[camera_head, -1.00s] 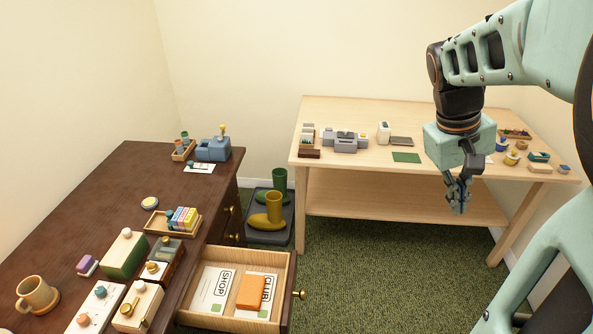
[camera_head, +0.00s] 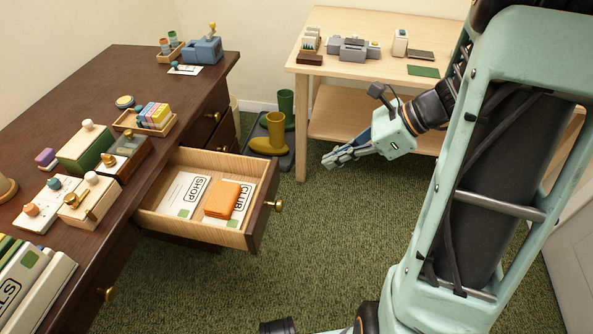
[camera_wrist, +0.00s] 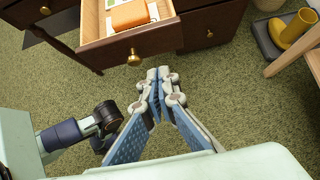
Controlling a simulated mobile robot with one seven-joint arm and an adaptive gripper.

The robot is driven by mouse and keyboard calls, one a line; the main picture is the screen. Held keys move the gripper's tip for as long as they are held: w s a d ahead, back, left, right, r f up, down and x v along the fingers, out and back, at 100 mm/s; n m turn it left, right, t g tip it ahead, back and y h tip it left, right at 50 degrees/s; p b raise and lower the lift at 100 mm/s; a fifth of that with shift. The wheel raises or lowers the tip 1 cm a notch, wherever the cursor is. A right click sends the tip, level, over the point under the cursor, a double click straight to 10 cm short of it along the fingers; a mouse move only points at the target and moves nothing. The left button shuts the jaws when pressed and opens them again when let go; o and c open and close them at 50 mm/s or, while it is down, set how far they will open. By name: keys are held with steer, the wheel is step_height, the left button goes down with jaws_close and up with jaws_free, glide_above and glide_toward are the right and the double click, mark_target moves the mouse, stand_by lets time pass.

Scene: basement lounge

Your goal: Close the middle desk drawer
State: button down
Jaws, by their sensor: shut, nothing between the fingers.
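The desk drawer (camera_head: 190,231) is pulled open from the dark wooden desk (camera_head: 75,110). Its front carries a round brass knob (camera_head: 278,205), which also shows in the wrist view (camera_wrist: 134,58). Inside lie printed cards (camera_head: 186,194) and an orange block (camera_head: 222,199). My gripper (camera_head: 326,161) is shut and empty, in the air to the right of the drawer and apart from it. In the wrist view my fingertips (camera_wrist: 158,72) meet a little to the right of the knob, with carpet behind them.
Another closed drawer with a knob (camera_head: 216,117) is in the desk beyond the open one. Yellow boots (camera_head: 270,133) and green boots (camera_head: 286,104) stand on a dark tray by the light wooden table (camera_head: 301,75). Green carpet (camera_head: 330,240) lies clear before the drawer.

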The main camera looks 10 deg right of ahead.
mark_target(274, 177)
steer(key=b+x, duration=0.1)
steer(key=x, duration=0.3)
steer(key=a+r+b+x, duration=0.1)
steer(key=b+x, duration=0.1)
steer(key=x, duration=0.2)
steer(key=b+x, duration=0.1)
steer(key=x, duration=0.3)
steer(key=shift+w+a+r, duration=0.25)
steer(key=shift+a, duration=0.1)
steer(key=shift+w+a, duration=0.2)
steer(key=shift+a, duration=0.2)
steer(key=shift+a+r, duration=0.1)
steer(key=shift+a, duration=0.15)
steer(key=w+a+p, duration=0.1)
steer(key=w+a, duration=0.1)
steer(key=a, duration=0.5)
steer(key=w+a+p, duration=0.1)
steer(key=w+a, duration=0.2)
steer(key=a, duration=0.5)
steer(key=w+a+p, duration=0.2)
steer(key=w+a, duration=0.1)
steer(key=a, duration=0.4)
steer(key=shift+w+a, duration=0.2)
steer(key=shift+a, duration=0.1)
